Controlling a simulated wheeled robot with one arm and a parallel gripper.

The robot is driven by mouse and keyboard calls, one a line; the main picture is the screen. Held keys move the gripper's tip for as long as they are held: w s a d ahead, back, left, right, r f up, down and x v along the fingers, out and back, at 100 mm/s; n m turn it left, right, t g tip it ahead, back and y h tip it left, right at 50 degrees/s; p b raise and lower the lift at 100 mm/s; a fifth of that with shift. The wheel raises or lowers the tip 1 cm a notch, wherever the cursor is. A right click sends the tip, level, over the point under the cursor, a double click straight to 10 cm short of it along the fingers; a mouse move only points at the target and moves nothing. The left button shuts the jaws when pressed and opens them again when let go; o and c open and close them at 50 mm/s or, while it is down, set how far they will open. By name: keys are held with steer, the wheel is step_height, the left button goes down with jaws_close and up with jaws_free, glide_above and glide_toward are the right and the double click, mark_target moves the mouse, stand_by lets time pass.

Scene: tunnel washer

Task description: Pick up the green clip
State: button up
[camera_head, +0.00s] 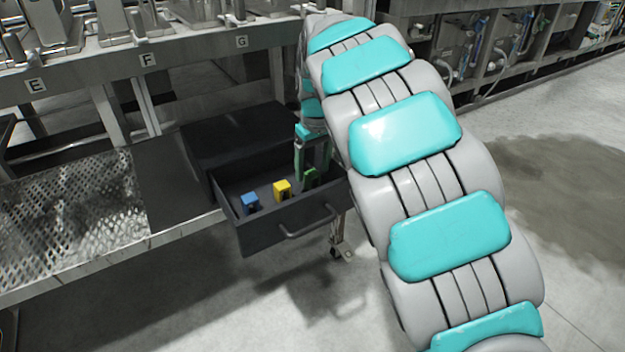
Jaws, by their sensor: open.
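The green clip (309,179) is at the right end of the open dark drawer (272,238). It is small in the view and partly hard to make out against the dark drawer. My gripper (312,165) points down into the right side of the drawer, just above the green clip. Its fingers are apart and seem to be on either side over the clip. I cannot tell if they touch it.
A blue clip (250,202) and a yellow clip (282,190) are in the same drawer, left of the green one. The drawer's front wall has a handle (308,222). A perforated metal shelf (70,220) lies to the left. Open floor (270,300) is in front.

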step_height(320, 180, down, 3)
steer(key=shift+w+r, duration=0.1)
steer(key=shift+w, duration=0.05)
steer(key=shift+a, duration=0.1)
jaws_close()
stand_by(0.4)
